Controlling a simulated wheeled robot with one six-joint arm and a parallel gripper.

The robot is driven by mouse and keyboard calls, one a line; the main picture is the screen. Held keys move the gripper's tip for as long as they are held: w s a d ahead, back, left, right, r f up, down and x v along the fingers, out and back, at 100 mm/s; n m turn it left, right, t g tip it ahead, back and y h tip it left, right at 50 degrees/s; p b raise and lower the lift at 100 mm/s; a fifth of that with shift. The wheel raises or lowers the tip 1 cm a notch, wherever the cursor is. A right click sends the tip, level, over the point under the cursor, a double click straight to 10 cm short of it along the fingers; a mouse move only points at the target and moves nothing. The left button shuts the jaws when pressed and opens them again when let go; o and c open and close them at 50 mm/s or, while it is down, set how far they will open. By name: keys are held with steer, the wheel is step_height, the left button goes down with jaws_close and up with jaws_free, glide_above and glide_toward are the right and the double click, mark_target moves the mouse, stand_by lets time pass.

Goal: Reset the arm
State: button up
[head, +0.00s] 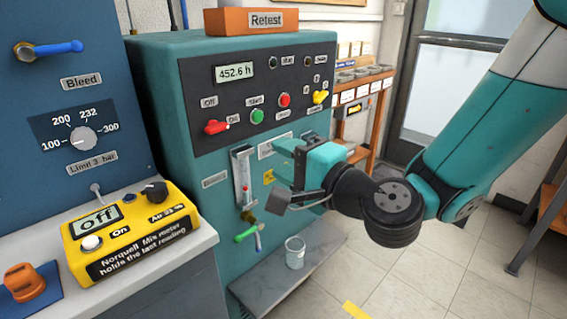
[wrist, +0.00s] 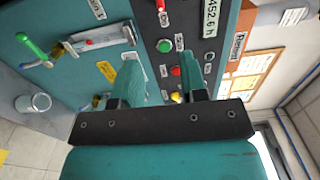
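My arm reaches in from the right in the head view. My gripper (head: 282,190) hangs in front of the teal testbench cabinet (head: 160,75), beside the flowmeter tube (head: 243,180). In the wrist view my gripper (wrist: 158,72) has its two fingers apart with nothing held between them. Beyond them are the black control panel (wrist: 185,40), with a green button (wrist: 165,45), a red button (wrist: 175,71) and a red switch (wrist: 160,5). The panel also shows in the head view (head: 260,95), with a display reading 452.6 h. My arm hides part of the cabinet's lower right.
A yellow meter (head: 130,230) reading "Off" stands on the left counter beside an orange part (head: 22,282). A clear beaker (head: 295,252) stands on the low grey shelf (head: 270,280) below the green-handled valve (head: 246,234). An orange rack (head: 365,125) stands behind. The tiled floor at right is open.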

steer(key=shift+d, duration=0.25)
steer(key=s+n+g, duration=0.8)
steer(key=s+n, duration=0.1)
steer(key=n, duration=0.2)
steer(key=s+d+f+n+g+h, duration=0.2)
steer(key=s+d+n+g+h, duration=0.3)
steer(key=s+d+h, duration=0.5)
steer(key=d+r+y+p, duration=0.1)
steer(key=d+r+p, duration=0.2)
steer(key=r+p, duration=1.5)
steer(key=shift+s+d+r+y+p, duration=0.2)
steer(key=shift+s+y+p, duration=0.1)
steer(key=shift+s+p, duration=0.15)
steer(key=shift+f, duration=0.1)
